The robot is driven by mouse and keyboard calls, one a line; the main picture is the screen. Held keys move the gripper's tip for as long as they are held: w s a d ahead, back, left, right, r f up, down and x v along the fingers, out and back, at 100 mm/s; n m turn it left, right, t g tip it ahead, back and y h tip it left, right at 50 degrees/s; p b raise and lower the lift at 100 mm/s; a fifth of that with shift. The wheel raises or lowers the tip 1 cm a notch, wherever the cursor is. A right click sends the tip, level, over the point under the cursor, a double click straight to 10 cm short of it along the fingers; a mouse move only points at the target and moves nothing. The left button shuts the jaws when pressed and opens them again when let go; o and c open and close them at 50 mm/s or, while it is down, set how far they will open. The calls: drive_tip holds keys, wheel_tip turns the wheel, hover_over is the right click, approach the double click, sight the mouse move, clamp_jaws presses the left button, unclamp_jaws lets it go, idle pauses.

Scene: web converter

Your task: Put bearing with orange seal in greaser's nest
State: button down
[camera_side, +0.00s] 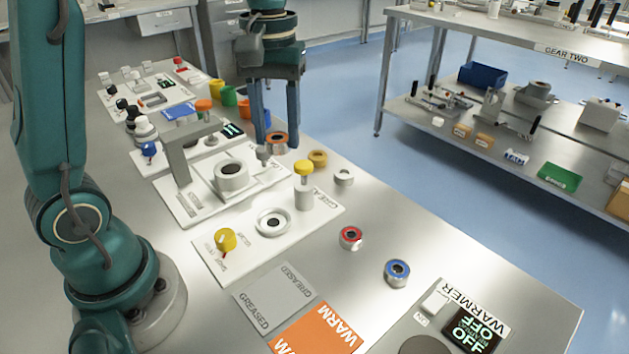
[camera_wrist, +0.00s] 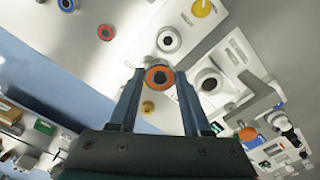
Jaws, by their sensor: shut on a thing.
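The bearing with the orange seal (camera_side: 277,138) is held between the fingertips of my gripper (camera_side: 278,140), above the bench. In the wrist view the orange-sealed bearing (camera_wrist: 159,77) faces the camera between the two fingers (camera_wrist: 158,75). The greaser's nest (camera_side: 273,222) is a white round ring with a dark centre on a white plate, apart from the held bearing. The nest also shows in the wrist view (camera_wrist: 168,40), beyond the bearing. A white post with a yellow cap (camera_side: 303,183) stands beside it, and a yellow knob (camera_side: 225,240) sits on the plate's near side.
A press (camera_side: 185,150) with a large ring (camera_side: 231,175) stands left of the greaser. A brass ring (camera_side: 318,158) and a pale bearing (camera_side: 343,176) stand near the bench edge. Red (camera_side: 350,238) and blue (camera_side: 397,272) bearings lie right of the greaser. Grey and orange (camera_side: 318,329) mats lie in front.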

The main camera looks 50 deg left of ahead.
drive_tip(key=shift+s+a+r+m, duration=0.1)
drive_tip(key=shift+s+r+m, duration=0.1)
drive_tip(key=shift+m, duration=0.3)
drive_tip(key=shift+s+a+r+m, duration=0.1)
drive_tip(key=shift+s+m, duration=0.05)
drive_tip(key=shift+m, duration=0.35)
drive_tip(key=m, duration=0.3)
drive_tip(key=shift+s, duration=0.4)
drive_tip(key=m, duration=0.3)
drive_tip(key=shift+s+d+f, duration=0.1)
drive_tip(key=shift+s+f, duration=0.05)
drive_tip(key=s+a+f, duration=0.3)
drive_tip(key=s+a, duration=0.3)
drive_tip(key=a, duration=0.4)
drive_tip(key=shift+n, duration=0.5)
drive_tip(key=w+d+f, duration=0.2)
drive_tip(key=d, duration=0.1)
drive_tip(key=w+d+f, duration=0.2)
drive_tip(key=d, duration=0.1)
drive_tip(key=w+d+f, duration=0.1)
drive_tip(key=d+f, duration=0.2)
drive_tip(key=shift+w+d, duration=0.25)
drive_tip(key=shift+w, duration=0.15)
drive_tip(key=shift+f, duration=2.05)
